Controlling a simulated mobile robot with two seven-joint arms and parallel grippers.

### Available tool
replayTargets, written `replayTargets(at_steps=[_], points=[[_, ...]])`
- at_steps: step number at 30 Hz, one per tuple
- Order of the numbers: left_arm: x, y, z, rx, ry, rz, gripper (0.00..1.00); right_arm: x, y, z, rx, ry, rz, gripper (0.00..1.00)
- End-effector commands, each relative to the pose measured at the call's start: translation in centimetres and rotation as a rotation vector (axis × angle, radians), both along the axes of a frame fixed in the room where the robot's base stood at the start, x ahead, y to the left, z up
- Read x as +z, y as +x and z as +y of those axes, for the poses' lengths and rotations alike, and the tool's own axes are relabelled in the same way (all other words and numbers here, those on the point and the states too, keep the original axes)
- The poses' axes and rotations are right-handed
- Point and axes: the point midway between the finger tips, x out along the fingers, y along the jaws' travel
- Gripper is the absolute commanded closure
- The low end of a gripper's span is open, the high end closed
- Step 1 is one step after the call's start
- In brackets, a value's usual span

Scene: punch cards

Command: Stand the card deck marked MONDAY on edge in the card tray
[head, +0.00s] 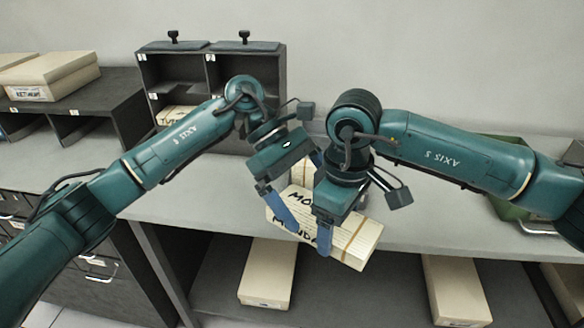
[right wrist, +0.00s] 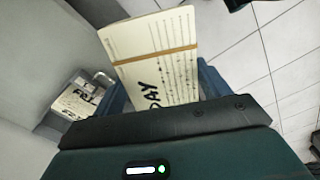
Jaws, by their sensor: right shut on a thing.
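The cream card deck (head: 352,240) hangs tilted in front of the counter, with MONDAY partly readable on its faces. It also shows in the right wrist view (right wrist: 155,60), with a brown band and the letters DAY. My right gripper (head: 325,235) is shut on it. My left gripper (head: 298,195) is beside the deck's left part, its blue fingers spread apart; whether they touch it is unclear. A green tray (head: 508,210) with a metal handle stands at the right, mostly hidden by my right arm. It seems to be the card tray.
A dark compartment cabinet (head: 150,70) with two knobbed lids stands at the back, holding a deck. Boxes (head: 60,78) lie on a dark shelf at left. A deck marked FRI (right wrist: 75,100) shows in the right wrist view.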

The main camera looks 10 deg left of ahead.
Motion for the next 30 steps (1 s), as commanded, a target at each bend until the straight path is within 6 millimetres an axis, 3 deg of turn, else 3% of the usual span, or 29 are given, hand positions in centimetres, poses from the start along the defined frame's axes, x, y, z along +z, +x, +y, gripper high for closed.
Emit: replayTargets(at_steps=[7, 19, 30], points=[[-2.3, -1.2, -2.0, -0.001, 0.001, 0.001, 0.00, 0.1, 0.0, 0.0, 0.000, 0.001, -0.002, 0.65], [-2.8, -1.4, -2.5, -0.001, 0.000, 0.001, 0.00, 0.1, 0.0, 0.0, 0.000, 0.001, -0.002, 0.65], [-2.8, -1.4, -2.4, -0.001, 0.001, 0.001, 0.29, 0.1, 0.1, 0.0, -0.001, 0.001, -0.003, 0.66]])
